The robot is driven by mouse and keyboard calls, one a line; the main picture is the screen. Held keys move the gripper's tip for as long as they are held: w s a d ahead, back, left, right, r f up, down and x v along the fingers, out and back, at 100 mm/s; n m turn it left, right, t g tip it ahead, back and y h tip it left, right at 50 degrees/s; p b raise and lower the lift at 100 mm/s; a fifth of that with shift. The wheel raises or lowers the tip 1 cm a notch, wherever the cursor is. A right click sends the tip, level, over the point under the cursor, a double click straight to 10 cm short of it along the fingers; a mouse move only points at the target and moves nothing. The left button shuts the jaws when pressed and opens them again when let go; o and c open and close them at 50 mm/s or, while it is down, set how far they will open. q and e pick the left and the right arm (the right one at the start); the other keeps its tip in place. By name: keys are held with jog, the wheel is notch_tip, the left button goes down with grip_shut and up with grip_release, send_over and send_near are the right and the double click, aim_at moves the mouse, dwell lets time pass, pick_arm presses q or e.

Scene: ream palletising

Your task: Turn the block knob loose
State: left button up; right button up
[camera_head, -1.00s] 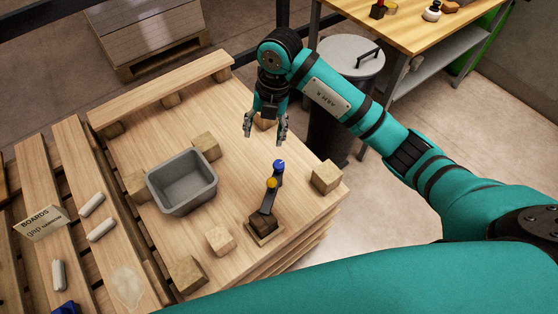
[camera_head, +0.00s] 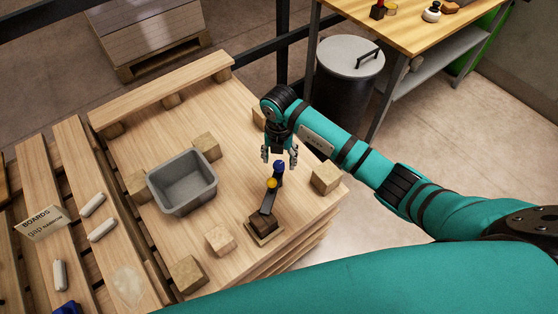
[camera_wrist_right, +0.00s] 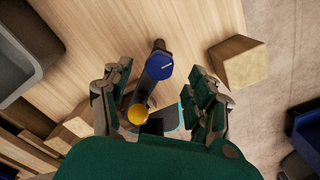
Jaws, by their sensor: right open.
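The block knob looks to be the blue knob (camera_head: 279,165) at the top of a dark bracket (camera_head: 268,203) that stands on a small wooden base (camera_head: 264,226) on the pallet. A yellow knob (camera_head: 272,183) sits lower on the same bracket. My right gripper (camera_head: 280,160) is open, with its fingers close above and around the blue knob in the head view. In the right wrist view the blue knob (camera_wrist_right: 159,66) lies just ahead of the open fingers (camera_wrist_right: 160,95), with the yellow knob (camera_wrist_right: 138,114) nearer. I cannot tell whether a finger touches it. My left gripper is out of view.
A grey tray (camera_head: 208,190) stands left on the pallet top. Several wooden blocks sit around, one (camera_head: 326,177) just right of my right gripper. A dark bin (camera_head: 330,95) and a workbench (camera_head: 420,40) stand behind.

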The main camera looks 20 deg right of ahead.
aim_at(279, 167)
jog(key=shift+f, duration=1.35)
jog(key=c, duration=1.1)
jog(key=shift+c, duration=0.2)
